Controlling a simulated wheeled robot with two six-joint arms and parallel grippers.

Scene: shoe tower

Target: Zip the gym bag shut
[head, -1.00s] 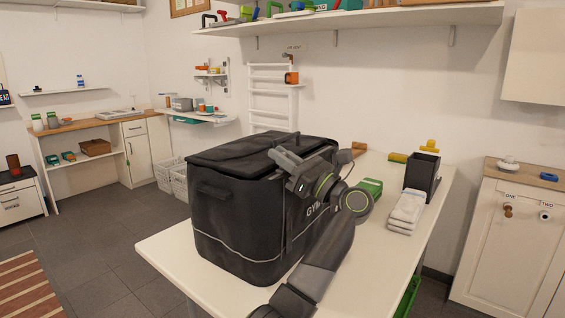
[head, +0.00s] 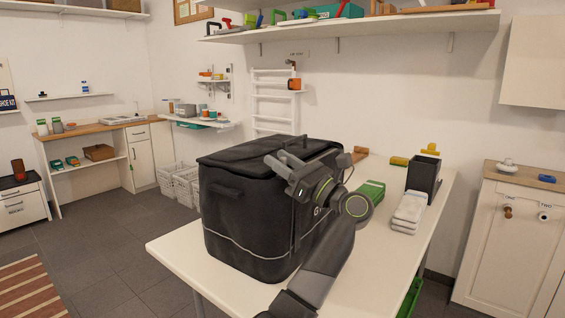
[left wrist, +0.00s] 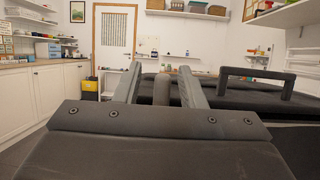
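The black gym bag (head: 245,222) stands upright on the white table in the head view. Its dark lid (head: 240,153) lies over the top, with a handle on it; the handle also shows in the left wrist view (left wrist: 255,80). My left gripper (head: 272,168) is at the bag's upper right side, near the lid's edge, and covers part of the front lettering. In the left wrist view its two fingers (left wrist: 158,78) stand apart, with a dark upright piece between them and gaps on both sides. I cannot tell whether that piece is the zip pull. My right gripper is not in view.
The white table (head: 365,262) has free room right of the bag. A green item (head: 371,191), folded white cloths (head: 408,212) and a black open box (head: 423,176) stand there. A long shelf (head: 350,27) hangs above. White baskets (head: 180,184) stand on the floor behind, left.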

